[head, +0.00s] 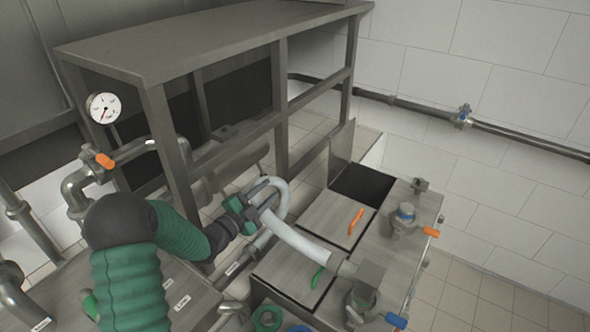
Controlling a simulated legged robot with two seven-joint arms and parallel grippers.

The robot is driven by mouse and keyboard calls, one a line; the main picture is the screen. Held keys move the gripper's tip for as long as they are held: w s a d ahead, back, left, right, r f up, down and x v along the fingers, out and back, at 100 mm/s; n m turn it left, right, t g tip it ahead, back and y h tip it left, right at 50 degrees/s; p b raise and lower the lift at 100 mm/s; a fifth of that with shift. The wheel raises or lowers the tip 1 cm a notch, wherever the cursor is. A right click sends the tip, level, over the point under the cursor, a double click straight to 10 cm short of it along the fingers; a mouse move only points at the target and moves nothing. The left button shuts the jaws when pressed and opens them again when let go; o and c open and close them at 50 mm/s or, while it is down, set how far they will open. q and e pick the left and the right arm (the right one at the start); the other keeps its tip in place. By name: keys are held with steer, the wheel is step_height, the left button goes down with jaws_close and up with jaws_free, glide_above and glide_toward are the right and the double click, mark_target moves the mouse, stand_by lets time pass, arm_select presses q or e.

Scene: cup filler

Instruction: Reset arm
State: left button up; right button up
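My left arm, in a green sleeve, comes in from the lower left. Its dark and green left gripper (270,194) is beside a pale hose (298,238) in the middle of the view. The thick hose runs from the gripper's fingers down right to a metal block. A thinner pale tube (285,196) curves behind the fingers. The fingers overlap the hose, so I cannot tell whether they are shut on it. My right gripper is not in view.
A metal frame with a flat top (215,42) stands behind the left arm. A pressure gauge (103,108) and orange-handled valve (104,160) are at the left. The metal cabinet has an orange-handled lid (332,217), a dark opening (362,187) and a blue-handled valve (363,297). Tiled floor (470,300) is clear at right.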

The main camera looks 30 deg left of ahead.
arm_select(q)
steer(key=shift+s+a, duration=0.2)
steer(key=shift+s, duration=1)
